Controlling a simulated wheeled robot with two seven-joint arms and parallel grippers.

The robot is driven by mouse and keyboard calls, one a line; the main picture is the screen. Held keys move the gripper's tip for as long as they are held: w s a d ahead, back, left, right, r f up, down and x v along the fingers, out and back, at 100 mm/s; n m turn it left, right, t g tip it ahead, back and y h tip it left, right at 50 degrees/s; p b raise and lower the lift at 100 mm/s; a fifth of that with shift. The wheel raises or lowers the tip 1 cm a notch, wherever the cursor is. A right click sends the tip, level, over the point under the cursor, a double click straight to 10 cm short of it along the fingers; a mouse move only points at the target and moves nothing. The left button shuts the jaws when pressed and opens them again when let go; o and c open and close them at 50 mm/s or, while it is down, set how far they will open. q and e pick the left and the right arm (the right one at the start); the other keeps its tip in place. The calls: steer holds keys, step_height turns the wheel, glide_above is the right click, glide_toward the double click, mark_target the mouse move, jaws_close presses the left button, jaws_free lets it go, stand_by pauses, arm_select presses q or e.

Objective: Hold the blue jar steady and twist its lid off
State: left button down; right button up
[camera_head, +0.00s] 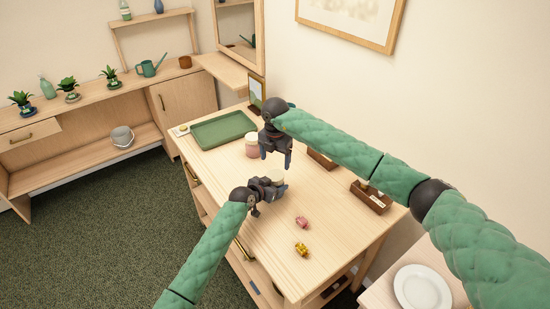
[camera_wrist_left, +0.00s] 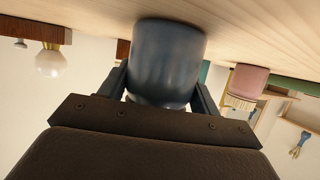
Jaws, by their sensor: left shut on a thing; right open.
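The blue jar (camera_wrist_left: 165,60) fills the middle of the left wrist view, which looks upside down, and stands between the two fingers of my left gripper (camera_wrist_left: 165,92). In the head view my left gripper (camera_head: 270,187) is shut on the jar and hides most of its body. The pale lid (camera_head: 277,176) shows on top of the jar. My right gripper (camera_head: 276,160) is open and empty, pointing down above and just behind the lid, apart from it as far as I can tell.
A pink jar (camera_head: 252,148) stands behind the grippers, near a green tray (camera_head: 222,131). Small pink (camera_head: 302,222) and yellow (camera_head: 301,249) items lie at the front. A brown wooden box (camera_head: 371,198) sits at the right edge. A white plate (camera_head: 422,289) is at lower right.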

mark_target(275, 175)
steer(key=shift+f, duration=3.9)
steer(key=c, duration=1)
steer(key=n, duration=0.2)
steer(key=shift+r+n, duration=0.1)
steer(key=shift+n, duration=0.2)
steer(key=n, duration=0.4)
steer(key=shift+d, duration=0.1)
steer(key=o, duration=1.1)
steer(key=shift+c, duration=0.2)
